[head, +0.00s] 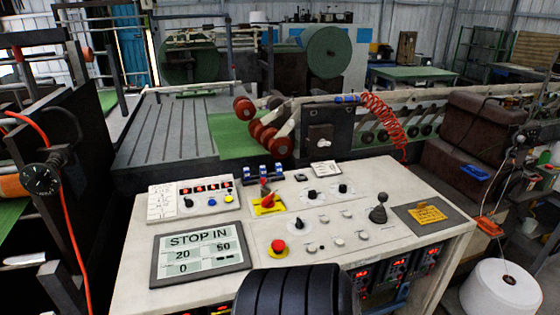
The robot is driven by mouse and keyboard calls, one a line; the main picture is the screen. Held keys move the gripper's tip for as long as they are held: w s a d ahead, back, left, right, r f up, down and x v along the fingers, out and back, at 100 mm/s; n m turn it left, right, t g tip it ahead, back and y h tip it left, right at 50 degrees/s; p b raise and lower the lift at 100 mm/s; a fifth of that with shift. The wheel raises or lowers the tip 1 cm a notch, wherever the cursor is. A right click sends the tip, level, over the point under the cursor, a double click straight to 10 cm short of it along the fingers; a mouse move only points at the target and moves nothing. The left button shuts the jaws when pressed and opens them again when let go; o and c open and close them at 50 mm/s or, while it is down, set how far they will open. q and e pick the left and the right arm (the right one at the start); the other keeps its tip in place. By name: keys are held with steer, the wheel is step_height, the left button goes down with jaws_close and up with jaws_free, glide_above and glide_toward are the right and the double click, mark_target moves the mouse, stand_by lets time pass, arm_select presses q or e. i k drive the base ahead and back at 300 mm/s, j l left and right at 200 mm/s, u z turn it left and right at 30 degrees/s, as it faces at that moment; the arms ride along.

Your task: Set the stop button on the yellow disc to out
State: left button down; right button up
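The stop button (279,245) is a red mushroom head on a yellow disc (278,254), near the front middle of the sloping cream control panel (330,185) in the head view. From this angle I cannot tell from the button itself whether it is in or out. The framed display (200,252) to its left reads "STOP IN", with 20, 50 and 0 below. Neither of my grippers is in view. Part of the panel's front edge below the button is hidden.
A red rotary switch (267,202) on a yellow plate sits behind the button. A black knob (299,222) is close to its right, and a black joystick (378,212) stands further right. A white thread cone (502,288) stands at lower right.

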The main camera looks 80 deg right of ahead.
mark_target(278, 245)
steer(key=z, duration=3)
